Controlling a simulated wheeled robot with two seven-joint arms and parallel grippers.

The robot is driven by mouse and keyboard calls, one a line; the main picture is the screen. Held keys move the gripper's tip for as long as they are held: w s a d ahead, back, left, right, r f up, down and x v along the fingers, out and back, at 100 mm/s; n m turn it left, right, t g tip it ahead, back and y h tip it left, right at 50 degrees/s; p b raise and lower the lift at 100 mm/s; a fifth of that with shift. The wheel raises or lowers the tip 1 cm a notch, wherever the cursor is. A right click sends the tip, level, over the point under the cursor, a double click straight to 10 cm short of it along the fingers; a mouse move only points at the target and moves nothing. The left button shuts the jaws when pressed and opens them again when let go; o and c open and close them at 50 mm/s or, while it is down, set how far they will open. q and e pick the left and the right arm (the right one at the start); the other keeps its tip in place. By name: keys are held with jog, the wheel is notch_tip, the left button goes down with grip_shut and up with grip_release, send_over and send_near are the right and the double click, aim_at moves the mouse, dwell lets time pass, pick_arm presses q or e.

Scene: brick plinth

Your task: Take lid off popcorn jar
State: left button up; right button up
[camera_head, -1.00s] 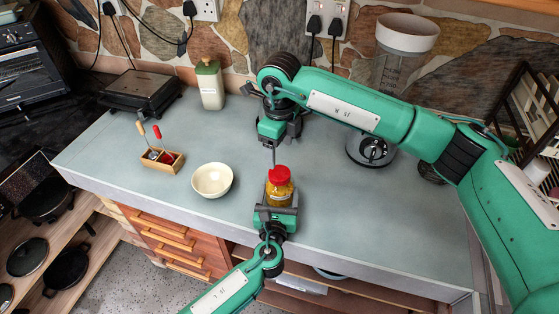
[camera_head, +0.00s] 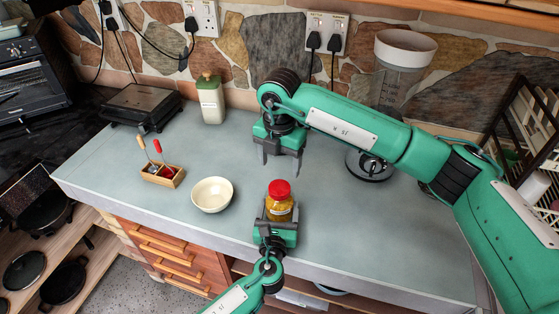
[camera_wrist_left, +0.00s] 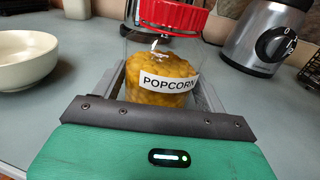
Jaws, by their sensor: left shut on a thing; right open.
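The popcorn jar (camera_head: 278,208) stands upright near the counter's front edge, with yellow popcorn inside. Its red lid (camera_head: 280,190) sits on top of it. The wrist view shows the jar's body (camera_wrist_left: 160,88) with a POPCORN label, and the red lid (camera_wrist_left: 172,16) at the top edge. My left gripper (camera_head: 279,215) is shut on the jar's body, one finger on each side. My right gripper (camera_head: 282,170) is open and empty, above and behind the lid, fingers pointing down and apart from it.
A cream bowl (camera_head: 212,195) stands left of the jar, also in the wrist view (camera_wrist_left: 25,60). A wooden utensil box (camera_head: 163,175), a green-capped bottle (camera_head: 211,100) and a black grill (camera_head: 142,105) are further left. A blender base (camera_head: 369,165) stands right. The counter between is clear.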

aim_at(279, 187)
jog(key=shift+m, duration=1.2)
jog(key=shift+f, duration=0.2)
notch_tip(279, 187, down, 8)
jog(key=shift+r, duration=0.2)
